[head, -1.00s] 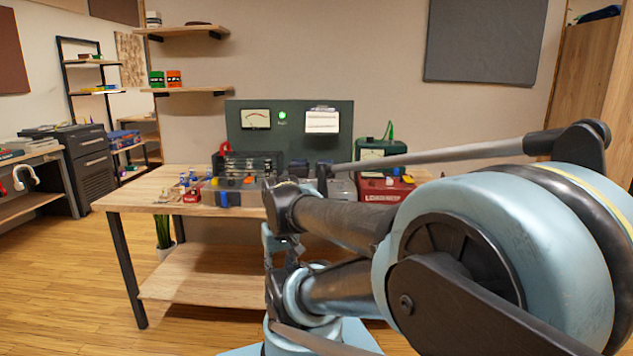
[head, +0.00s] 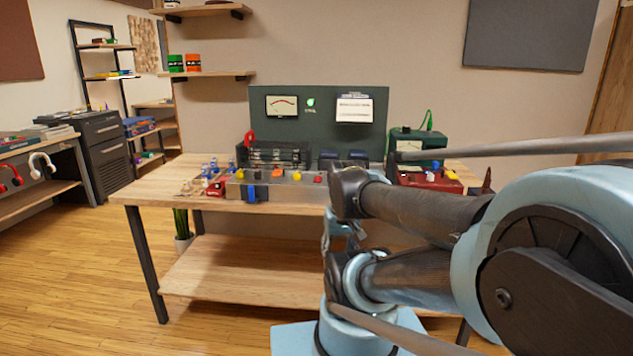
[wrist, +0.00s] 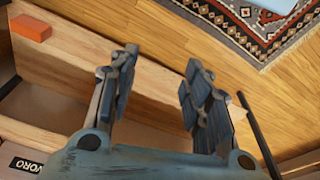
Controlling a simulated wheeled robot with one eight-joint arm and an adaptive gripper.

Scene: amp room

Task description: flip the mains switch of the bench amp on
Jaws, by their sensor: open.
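The bench amp (head: 290,193) is a long grey metal chassis on the wooden workbench, with a dark caged part behind it. My arm covers the area just right of the chassis. My gripper (wrist: 160,70) shows in the wrist view, fingers spread, with nothing between them. The amp is not recognisable there, and the head view does not show the fingers clearly.
The workbench (head: 160,189) has a lower shelf (head: 240,268). A green panel (head: 318,125) with a meter stands at its back. A red box (head: 428,180) and a green meter box (head: 415,141) stand right. Small parts lie left of the amp. Floor (head: 80,270) is clear at left.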

